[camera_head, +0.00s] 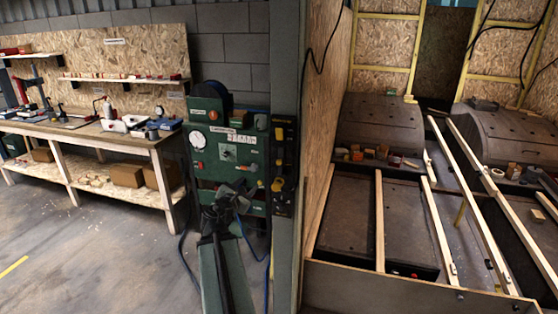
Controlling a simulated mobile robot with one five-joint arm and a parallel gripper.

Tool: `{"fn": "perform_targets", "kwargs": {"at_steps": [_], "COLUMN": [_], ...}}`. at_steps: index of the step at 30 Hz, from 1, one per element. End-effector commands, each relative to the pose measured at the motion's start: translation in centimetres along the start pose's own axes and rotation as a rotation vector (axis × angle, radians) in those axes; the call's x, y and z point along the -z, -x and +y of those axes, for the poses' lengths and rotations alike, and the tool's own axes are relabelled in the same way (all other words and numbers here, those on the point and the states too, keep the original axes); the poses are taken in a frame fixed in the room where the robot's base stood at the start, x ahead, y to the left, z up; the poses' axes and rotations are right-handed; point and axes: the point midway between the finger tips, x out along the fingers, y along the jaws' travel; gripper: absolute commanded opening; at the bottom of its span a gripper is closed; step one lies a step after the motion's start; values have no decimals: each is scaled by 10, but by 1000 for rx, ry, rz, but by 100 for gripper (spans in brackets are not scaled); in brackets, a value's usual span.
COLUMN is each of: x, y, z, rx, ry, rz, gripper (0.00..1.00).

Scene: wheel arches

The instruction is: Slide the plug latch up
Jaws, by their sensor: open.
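A green control panel (222,165) stands upright against the grey wall, left of centre. It carries a white round gauge, several labels and small knobs. A dark upright strip (286,160) with yellow parts (278,184) is at its right edge. The plug latch is too small to pick out surely among these fittings. My gripper (238,190) is dark and sits in front of the panel's lower half, at the end of my arm. It looks open and empty. It hides part of the panel behind it, and I cannot tell whether it touches anything.
A wooden workbench (150,143) with tools stands at the left. A grey post (285,60) rises right of the panel. At the right is a wooden-sided bay with two wheel arches (378,122) and long timber battens (379,220). A blue cable hangs beside my arm. Floor (90,250) at left is clear.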

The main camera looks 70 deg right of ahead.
Motion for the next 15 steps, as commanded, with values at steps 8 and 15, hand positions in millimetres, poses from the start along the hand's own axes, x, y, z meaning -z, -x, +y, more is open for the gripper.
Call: {"fn": "perform_targets", "kwargs": {"at_steps": [8, 15], "x": [-74, -76], "y": [-40, -45], "z": [-51, -52], "rx": [-26, -30], "ry": [440, 448], "rz": [-134, -134], "gripper": [42, 42]}}
